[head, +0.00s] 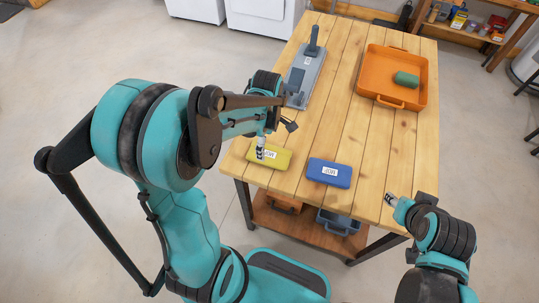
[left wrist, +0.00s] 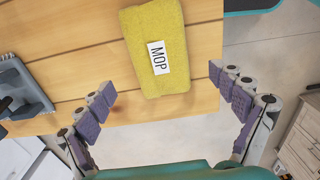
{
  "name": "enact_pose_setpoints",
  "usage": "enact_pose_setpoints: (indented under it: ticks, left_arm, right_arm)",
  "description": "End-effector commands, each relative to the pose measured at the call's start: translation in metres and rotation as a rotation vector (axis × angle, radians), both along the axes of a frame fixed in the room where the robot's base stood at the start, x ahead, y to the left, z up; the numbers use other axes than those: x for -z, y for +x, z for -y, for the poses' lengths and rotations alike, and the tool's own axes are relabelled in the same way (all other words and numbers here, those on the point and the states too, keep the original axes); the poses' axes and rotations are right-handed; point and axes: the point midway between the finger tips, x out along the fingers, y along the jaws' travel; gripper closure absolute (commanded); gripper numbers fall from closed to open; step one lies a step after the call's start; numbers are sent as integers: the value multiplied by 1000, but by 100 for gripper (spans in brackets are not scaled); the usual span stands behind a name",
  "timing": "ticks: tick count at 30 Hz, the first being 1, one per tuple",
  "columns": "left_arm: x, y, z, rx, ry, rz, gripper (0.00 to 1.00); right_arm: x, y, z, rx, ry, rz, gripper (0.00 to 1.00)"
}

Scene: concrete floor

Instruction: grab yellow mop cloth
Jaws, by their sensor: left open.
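The yellow mop cloth (head: 277,160), with a white MOP label, lies flat near the left front corner of the wooden table. My left gripper (head: 261,149) is over its left part in the head view, with only a little of the fingers showing. In the left wrist view the yellow cloth (left wrist: 157,50) lies beyond and between the spread fingers of my left gripper (left wrist: 162,82). These fingers are open and empty. My right gripper (head: 391,198) is at the table's front right edge, away from the cloth; its opening is too small to make out.
A blue labelled cloth (head: 330,172) lies right of the yellow one. A grey flat tool with a handle (head: 305,70) lies at the table's left. An orange tray (head: 369,80) holding a green roll (head: 407,79) stands at the back right. The wooden table's (head: 340,125) middle is clear.

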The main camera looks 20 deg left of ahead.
Motion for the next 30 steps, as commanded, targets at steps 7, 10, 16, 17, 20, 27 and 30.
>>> enact_pose_setpoints:
  ticks: [7, 10, 16, 17, 20, 27, 30]
  left_arm:
    - [28, 1, 4, 4, 0, 2, 6]
    - [45, 2, 6, 5, 0, 2, 6]
    - [61, 2, 5, 5, 1, 2, 6]
    - [60, 2, 5, 5, 1, 2, 6]
    - [59, 2, 5, 5, 1, 2, 6]
    - [59, 2, 5, 5, 1, 2, 55]
    - [59, 2, 5, 5, 1, 2, 55]
  right_arm:
    - [14, 0, 0, 0, 0, 0, 60]
    - [23, 0, 0, 0, 0, 0, 60]
    - [27, 0, 0, 0, 0, 0, 60]
    - [27, 0, 0, 0, 0, 0, 60]
    - [26, 0, 0, 0, 0, 0, 60]
    - [26, 0, 0, 0, 0, 0, 60]
    - [26, 0, 0, 0, 0, 0, 60]
